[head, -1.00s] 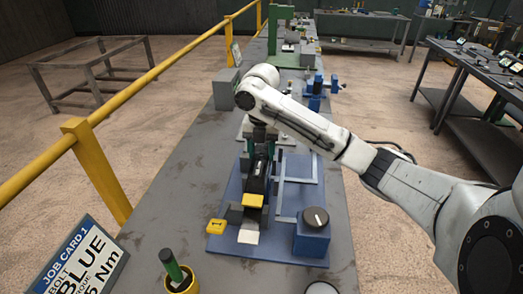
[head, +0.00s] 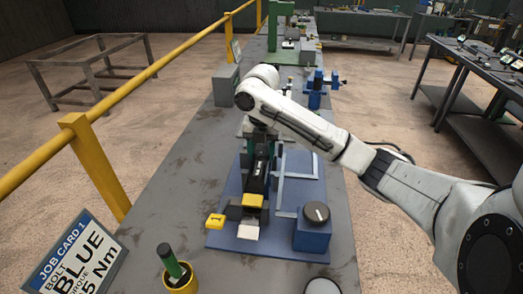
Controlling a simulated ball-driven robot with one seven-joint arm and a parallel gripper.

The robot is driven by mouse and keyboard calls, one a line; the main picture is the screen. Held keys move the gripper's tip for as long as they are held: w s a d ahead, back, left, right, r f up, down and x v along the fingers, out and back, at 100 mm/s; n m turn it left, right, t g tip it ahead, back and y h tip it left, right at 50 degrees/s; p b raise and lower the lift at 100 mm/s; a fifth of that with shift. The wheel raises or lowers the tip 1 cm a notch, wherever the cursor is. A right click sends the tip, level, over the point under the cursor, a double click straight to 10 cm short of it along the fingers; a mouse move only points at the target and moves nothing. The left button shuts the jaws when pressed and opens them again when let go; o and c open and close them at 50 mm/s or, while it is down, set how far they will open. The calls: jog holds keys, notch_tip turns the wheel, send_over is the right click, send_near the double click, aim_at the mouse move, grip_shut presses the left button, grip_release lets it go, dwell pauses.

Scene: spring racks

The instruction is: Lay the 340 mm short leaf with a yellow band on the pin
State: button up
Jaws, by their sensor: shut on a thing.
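A dark, narrow leaf-like bar (head: 258,180) lies lengthwise over the blue fixture plate (head: 285,245), with a yellow piece (head: 253,200) at its near end. I cannot tell whether this yellow is the leaf's band or a separate part. My gripper (head: 261,156) points down at the bar's far end and is shut on it as far as I can see; the fingertips are mostly hidden by the arm and dark parts. The pin cannot be made out. Whether the bar touches the fixture below is unclear.
A blue box with a dark knob (head: 316,212) stands at the plate's right. A yellow tag (head: 215,221) is at its left edge. A yellow cup with a green-handled item (head: 180,281) and a job card (head: 78,255) stand nearer. A yellow railing (head: 140,82) runs along the left.

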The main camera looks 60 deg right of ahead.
aim_at(262, 152)
jog(key=shift+f+b, duration=0.35)
jog(key=shift+f, duration=0.15)
dwell(0.3)
jog(key=o, duration=1.6)
jog(key=shift+f, duration=0.1)
jog(key=shift+r+p, duration=3.2)
jog(key=shift+r, duration=0.4)
jog(key=shift+f, duration=0.15)
